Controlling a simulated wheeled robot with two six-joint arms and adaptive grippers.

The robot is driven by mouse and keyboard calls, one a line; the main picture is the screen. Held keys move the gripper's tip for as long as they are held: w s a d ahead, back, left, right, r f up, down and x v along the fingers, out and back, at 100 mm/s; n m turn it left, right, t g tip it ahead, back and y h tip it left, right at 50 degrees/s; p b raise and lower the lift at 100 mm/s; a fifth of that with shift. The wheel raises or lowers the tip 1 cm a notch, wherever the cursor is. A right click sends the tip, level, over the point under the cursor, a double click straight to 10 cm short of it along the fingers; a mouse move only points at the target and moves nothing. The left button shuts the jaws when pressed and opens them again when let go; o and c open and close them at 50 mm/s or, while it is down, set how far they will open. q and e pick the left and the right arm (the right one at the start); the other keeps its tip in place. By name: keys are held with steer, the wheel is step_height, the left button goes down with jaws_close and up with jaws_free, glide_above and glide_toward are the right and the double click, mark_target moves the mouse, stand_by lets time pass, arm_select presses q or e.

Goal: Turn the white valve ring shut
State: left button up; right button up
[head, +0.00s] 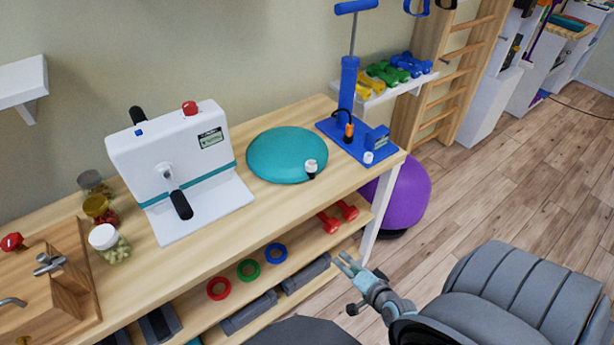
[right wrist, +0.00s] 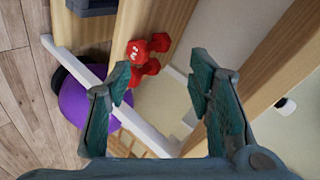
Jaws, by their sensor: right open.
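A teal round cushion (head: 285,153) lies on the wooden bench top. At its front right edge is a small white ring (head: 311,165) with a black part below it; whether it is turned shut cannot be told. My right gripper (head: 345,262) is open and empty, low in front of the bench's right end, well apart from the cushion and the ring. In the right wrist view its two fingers (right wrist: 155,85) are spread with nothing between them. The cushion is not visible in that view. My left gripper is not in view.
A blue pump (head: 348,90) stands right of the cushion, and a white crank machine (head: 175,150) stands left. Red dumbbells (head: 338,215) lie on the lower shelf; they also show in the wrist view (right wrist: 140,62). A purple ball (head: 408,195) sits beside the bench leg (head: 380,205).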

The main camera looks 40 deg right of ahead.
mark_target(313, 171)
steer(key=w+r+m+t+h+b, duration=0.1)
steer(key=w+r+m+t+b, duration=0.3)
steer(key=r+m, duration=0.6)
steer(key=w+r+m+t+h+b, duration=0.15)
steer(key=w+r+m+b, duration=0.4)
steer(key=m, duration=0.75)
steer(key=shift+m+t+y, duration=0.25)
steer(key=shift+m, duration=0.15)
steer(key=x, duration=0.4)
steer(key=r+x, duration=0.1)
steer(key=x, duration=0.3)
steer(key=r+x, duration=0.1)
steer(key=x, duration=0.3)
steer(key=shift+w+d+r, duration=0.1)
steer(key=shift+d+r, duration=0.1)
steer(key=shift+d, duration=0.25)
steer(key=shift+w+d, duration=0.1)
steer(key=shift+w, duration=0.1)
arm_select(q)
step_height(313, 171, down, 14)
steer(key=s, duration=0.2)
arm_select(e)
steer(key=shift+c, duration=0.5)
